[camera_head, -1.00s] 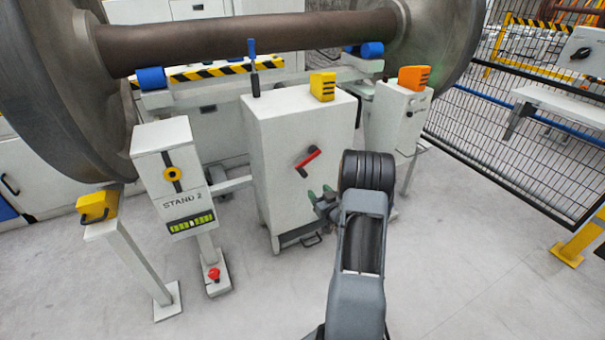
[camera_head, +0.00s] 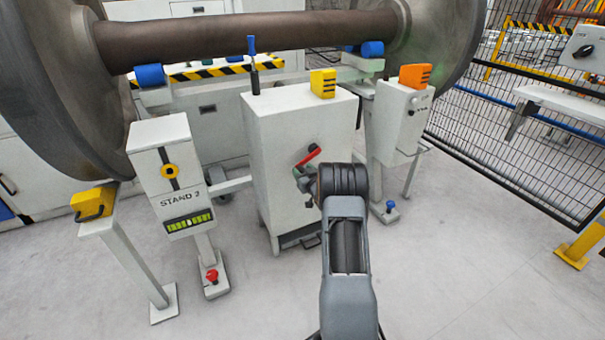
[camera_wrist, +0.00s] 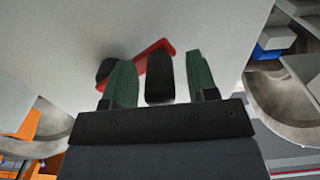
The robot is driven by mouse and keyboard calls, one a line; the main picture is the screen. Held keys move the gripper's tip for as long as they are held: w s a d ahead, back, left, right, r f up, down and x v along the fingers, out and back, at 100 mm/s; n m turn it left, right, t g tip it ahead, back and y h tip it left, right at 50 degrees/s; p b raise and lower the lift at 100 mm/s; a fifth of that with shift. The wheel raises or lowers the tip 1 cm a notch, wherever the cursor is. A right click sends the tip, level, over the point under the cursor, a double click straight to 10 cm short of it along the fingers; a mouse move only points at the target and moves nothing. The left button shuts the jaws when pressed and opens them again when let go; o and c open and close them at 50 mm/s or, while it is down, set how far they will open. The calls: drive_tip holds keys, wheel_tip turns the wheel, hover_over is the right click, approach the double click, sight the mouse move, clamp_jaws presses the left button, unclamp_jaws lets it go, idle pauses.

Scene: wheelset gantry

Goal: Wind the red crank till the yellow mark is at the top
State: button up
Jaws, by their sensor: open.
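The red crank (camera_head: 308,156) is on the front face of a white cabinet (camera_head: 283,130), its arm slanting up to the right. In the wrist view the red crank arm (camera_wrist: 150,58) runs between a dark round hub (camera_wrist: 104,69) and a black handle (camera_wrist: 159,78). My gripper (camera_head: 302,176) is at the crank. Its two green fingers (camera_wrist: 162,80) are open, one on each side of the black handle, with visible gaps. The left finger partly covers the red arm and hub. I cannot make out a yellow mark on the wheel (camera_head: 62,80).
The Stand 2 post (camera_head: 165,150) with a yellow round knob (camera_head: 171,171) stands left of the cabinet. A white box post (camera_head: 398,125) with an orange block (camera_head: 414,76) stands right. A mesh fence (camera_head: 510,150) runs along the right. The floor in front is clear.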

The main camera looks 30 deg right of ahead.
clamp_jaws()
idle(0.6)
